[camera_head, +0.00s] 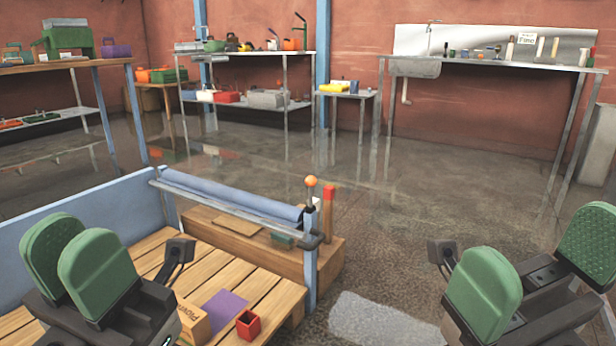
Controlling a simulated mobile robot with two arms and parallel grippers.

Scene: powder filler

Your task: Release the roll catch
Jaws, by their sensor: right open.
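A blue roll (230,197) lies along a grey rail at the edge of the wooden slatted bench. At its right end, a dark upright lever with an orange ball knob (311,181) stands on a blue post (310,262); it looks like the roll catch. A red-topped wooden peg (329,205) stands just right of it. My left gripper (75,262) is at the lower left over the bench, its green pads apart and nothing seen between them. My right gripper (537,265) is open and empty at the lower right, well away from the knob.
A red open box (248,325), a purple sheet (224,305) and a cardboard box (192,322) lie on the bench. A grey mat (375,322) lies on the floor. Floor between knob and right gripper is clear.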

